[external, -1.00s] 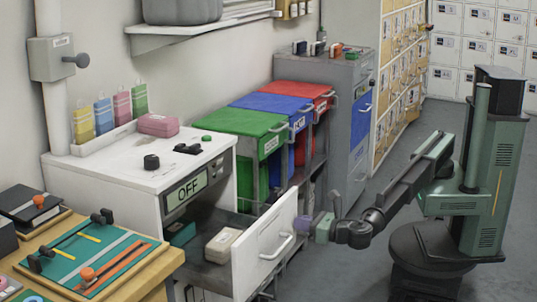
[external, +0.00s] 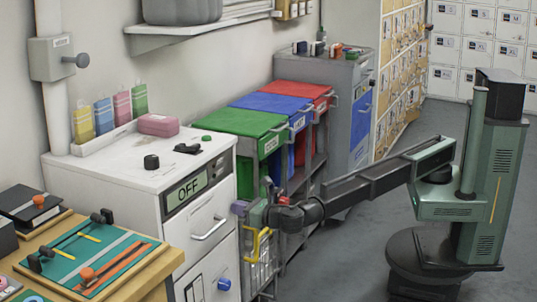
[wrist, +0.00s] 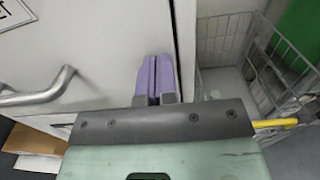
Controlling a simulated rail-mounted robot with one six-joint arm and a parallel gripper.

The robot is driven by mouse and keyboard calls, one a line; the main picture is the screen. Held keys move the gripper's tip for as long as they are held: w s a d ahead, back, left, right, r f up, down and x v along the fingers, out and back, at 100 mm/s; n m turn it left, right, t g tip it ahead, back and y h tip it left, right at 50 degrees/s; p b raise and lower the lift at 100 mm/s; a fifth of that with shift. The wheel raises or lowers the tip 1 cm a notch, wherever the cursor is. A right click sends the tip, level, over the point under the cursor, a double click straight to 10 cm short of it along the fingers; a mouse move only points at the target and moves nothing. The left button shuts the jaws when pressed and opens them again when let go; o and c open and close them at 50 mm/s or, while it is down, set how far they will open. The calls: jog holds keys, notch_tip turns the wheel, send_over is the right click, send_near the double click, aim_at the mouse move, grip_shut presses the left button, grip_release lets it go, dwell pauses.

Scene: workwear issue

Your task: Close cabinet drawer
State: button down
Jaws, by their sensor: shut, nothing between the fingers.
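The white cabinet (external: 180,215) stands at the left in the external view. Its upper drawer (external: 208,222), with a silver bar handle (external: 209,229), now sits flush with the cabinet front. My gripper (external: 240,207) is at the right edge of that drawer front. In the wrist view the purple fingers (wrist: 154,80) are shut together with nothing between them. They point at the white drawer front (wrist: 90,40), close to its right edge, and the handle (wrist: 40,90) is to their left. I cannot tell whether the fingertips touch the front.
A wire basket (wrist: 235,45) is just right of the cabinet. Green (external: 240,124), blue (external: 272,103) and red (external: 305,90) lidded bins stand beyond it. A wooden table (external: 150,270) is at the front left.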

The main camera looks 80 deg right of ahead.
jog(key=shift+w, duration=0.45)
jog(key=shift+r, duration=0.1)
jog(key=v, duration=1.4)
jog(key=shift+s, duration=0.25)
